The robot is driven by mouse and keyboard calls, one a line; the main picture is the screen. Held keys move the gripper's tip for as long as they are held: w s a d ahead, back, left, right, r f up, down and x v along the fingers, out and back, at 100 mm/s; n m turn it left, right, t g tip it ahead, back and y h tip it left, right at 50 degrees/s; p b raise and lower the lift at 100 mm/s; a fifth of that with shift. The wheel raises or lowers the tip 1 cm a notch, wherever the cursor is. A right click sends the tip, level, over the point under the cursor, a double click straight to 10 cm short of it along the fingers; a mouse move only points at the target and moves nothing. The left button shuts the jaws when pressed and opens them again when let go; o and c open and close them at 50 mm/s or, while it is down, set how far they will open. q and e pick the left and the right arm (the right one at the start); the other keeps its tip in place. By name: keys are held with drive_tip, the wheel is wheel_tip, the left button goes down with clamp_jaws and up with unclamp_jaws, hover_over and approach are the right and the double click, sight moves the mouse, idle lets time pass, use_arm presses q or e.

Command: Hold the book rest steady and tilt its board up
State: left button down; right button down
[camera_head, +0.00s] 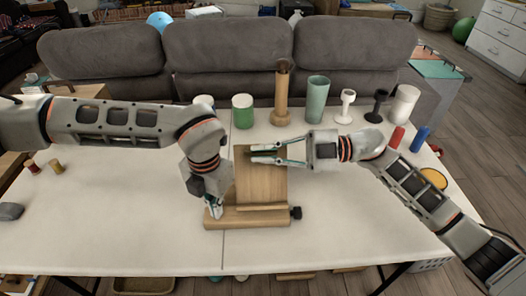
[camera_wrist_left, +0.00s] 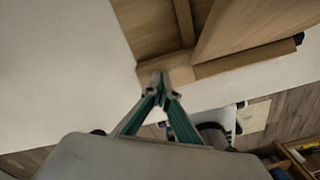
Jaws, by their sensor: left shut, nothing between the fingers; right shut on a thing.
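The wooden book rest stands on the white table in the head view, with its flat board (camera_head: 262,185), a front base bar (camera_head: 245,217) and a black knob (camera_head: 296,212) at the bar's right end. In the left wrist view the board (camera_wrist_left: 250,25) appears raised at an angle above the lower frame (camera_wrist_left: 145,25). My left gripper (camera_head: 216,209) is shut and empty, its tips pointing down at the left end of the base bar; they look touching. My right gripper (camera_head: 252,154) is shut on the board near its far edge, coming from the right.
A row along the table's back holds a green can (camera_head: 243,111), a wooden vase (camera_head: 282,95), a green cup (camera_head: 317,98), goblets and a white cylinder (camera_head: 404,103). Red and blue cylinders (camera_head: 420,139) stand at right. The left part of the table is mostly clear. A grey sofa stands behind.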

use_arm(q)
drive_tip(key=shift+f, duration=0.15)
use_arm(e)
drive_tip(key=shift+r, duration=0.15)
drive_tip(key=c, duration=2.2)
unclamp_jaws()
drive_tip(key=shift+o, duration=0.2)
drive_tip(key=shift+d, duration=0.1)
drive_tip(key=d, duration=1.1)
drive_tip(key=shift+d, duration=0.4)
